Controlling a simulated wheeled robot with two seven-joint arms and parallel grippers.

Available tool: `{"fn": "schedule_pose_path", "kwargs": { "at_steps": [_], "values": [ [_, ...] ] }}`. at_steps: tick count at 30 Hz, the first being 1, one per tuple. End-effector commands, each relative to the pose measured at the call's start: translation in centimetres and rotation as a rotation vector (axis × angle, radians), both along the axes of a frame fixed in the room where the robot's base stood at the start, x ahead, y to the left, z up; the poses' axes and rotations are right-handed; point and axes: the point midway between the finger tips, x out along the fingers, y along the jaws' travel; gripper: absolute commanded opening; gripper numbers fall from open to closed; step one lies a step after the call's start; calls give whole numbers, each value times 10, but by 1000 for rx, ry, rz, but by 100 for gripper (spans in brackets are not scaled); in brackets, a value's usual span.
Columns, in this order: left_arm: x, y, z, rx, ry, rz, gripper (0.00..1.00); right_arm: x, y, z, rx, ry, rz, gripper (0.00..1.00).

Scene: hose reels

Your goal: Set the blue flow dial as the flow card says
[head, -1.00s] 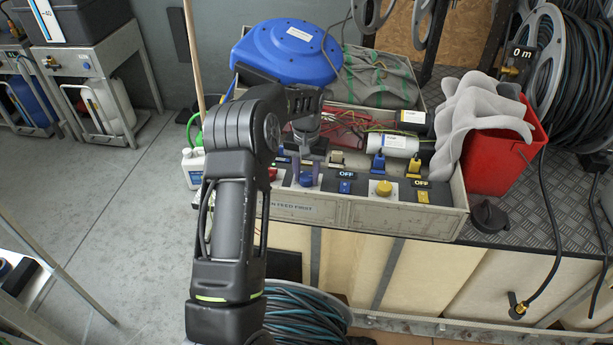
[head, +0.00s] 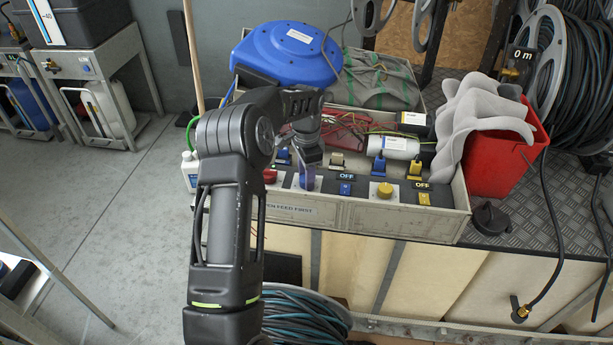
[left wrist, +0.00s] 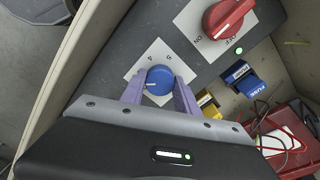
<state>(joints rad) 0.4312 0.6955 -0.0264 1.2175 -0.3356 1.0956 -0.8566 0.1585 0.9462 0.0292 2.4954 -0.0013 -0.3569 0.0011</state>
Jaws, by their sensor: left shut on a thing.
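The blue flow dial (left wrist: 160,80) sits on a white plate (left wrist: 143,68) with small markings, set in a dark panel. In the left wrist view the two purple fingers of my left gripper (left wrist: 159,90) are on either side of the dial, shut on it. In the head view my left gripper (head: 307,179) reaches down to the panel and mostly covers the dial. My right gripper is not in view. I cannot make out a flow card for certain.
A red rotary switch (left wrist: 228,17) sits beside the dial, near a lit green light (left wrist: 239,50). To the right in the head view are a yellow knob (head: 384,190) and OFF-labelled switches (head: 345,188). The box front (head: 380,218) bears a label reading in part "FEED FIRST".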

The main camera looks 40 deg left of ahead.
Motion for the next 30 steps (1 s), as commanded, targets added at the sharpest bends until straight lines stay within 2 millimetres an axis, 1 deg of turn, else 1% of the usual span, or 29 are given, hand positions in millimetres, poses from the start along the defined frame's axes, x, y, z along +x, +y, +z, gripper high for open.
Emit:
{"fn": "schedule_pose_path", "kwargs": {
  "at_steps": [6,12,19,28,29,30],
  "values": [
    [1,0,1,1,-3,-152,0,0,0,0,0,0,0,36],
    [1,0,1,0,-4,-234,0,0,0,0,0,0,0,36],
    [1,0,1,1,-3,-265,0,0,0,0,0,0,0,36],
    [1,0,1,1,-3,-264,0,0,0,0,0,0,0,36],
    [1,0,1,1,-3,-264,39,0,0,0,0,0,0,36],
    [1,0,1,1,-3,-264,43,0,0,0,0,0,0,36]
  ]
}}
